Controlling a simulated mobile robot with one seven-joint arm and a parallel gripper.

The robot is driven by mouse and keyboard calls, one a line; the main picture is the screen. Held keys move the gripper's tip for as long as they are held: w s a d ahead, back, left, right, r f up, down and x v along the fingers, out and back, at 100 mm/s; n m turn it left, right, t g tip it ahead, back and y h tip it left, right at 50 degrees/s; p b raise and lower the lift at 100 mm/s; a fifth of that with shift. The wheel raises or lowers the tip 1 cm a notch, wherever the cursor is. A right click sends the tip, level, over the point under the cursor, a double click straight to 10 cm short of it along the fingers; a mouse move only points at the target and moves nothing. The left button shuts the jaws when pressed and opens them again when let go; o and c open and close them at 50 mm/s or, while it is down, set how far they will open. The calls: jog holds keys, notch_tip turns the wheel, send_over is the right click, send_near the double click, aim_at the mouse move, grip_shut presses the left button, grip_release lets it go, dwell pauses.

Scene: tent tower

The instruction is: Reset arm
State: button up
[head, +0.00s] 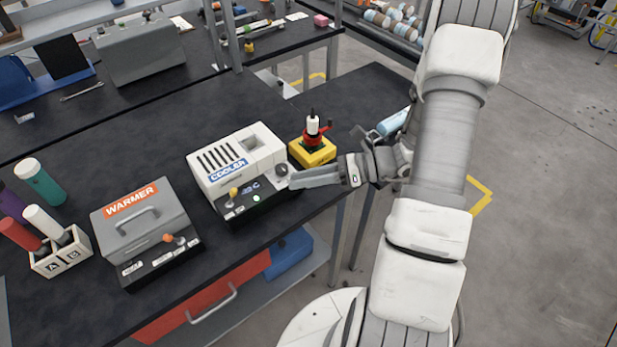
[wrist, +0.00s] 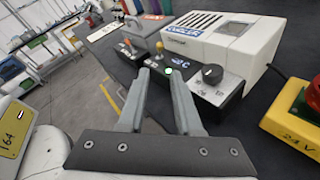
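My gripper (head: 287,182) is at the front right of the cooler (head: 232,160), with its fingers pointing left toward the cooler's dark control panel. In the wrist view my gripper (wrist: 163,75) shows two grey fingers spread apart with nothing between them. The cooler (wrist: 220,40) stands just beyond the fingertips. Its black knob (wrist: 212,74) is to the right of the fingers, and a lit button shows near them. I cannot tell whether a finger touches the panel. My arm reaches across the right side of the head view.
A yellow box with a red and white top (head: 313,148) stands close right of the cooler. The warmer (head: 145,230) is to its left, beside a rack (head: 62,255) of coloured tubes. A blue cylinder (head: 392,122) lies behind my wrist. Open floor (head: 540,200) is at right.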

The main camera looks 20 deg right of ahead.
jog(key=shift+s+d+r, duration=0.15)
jog(key=shift+s+d, duration=0.05)
jog(key=shift+d, duration=0.4)
jog(key=s+a+r+n+g+h, duration=0.65)
jog(key=s+r+n+h, duration=0.2)
jog(key=r+n, duration=0.5)
jog(key=s+d+r+n+t+h, duration=0.2)
jog(key=s+r+n+t+h, duration=0.3)
jog(key=n, duration=0.7)
notch_tip(320, 180, up, 3)
jog(key=shift+f+n+t+h, duration=0.15)
jog(key=shift+n+t+h, duration=0.25)
jog(key=shift+t, duration=0.65)
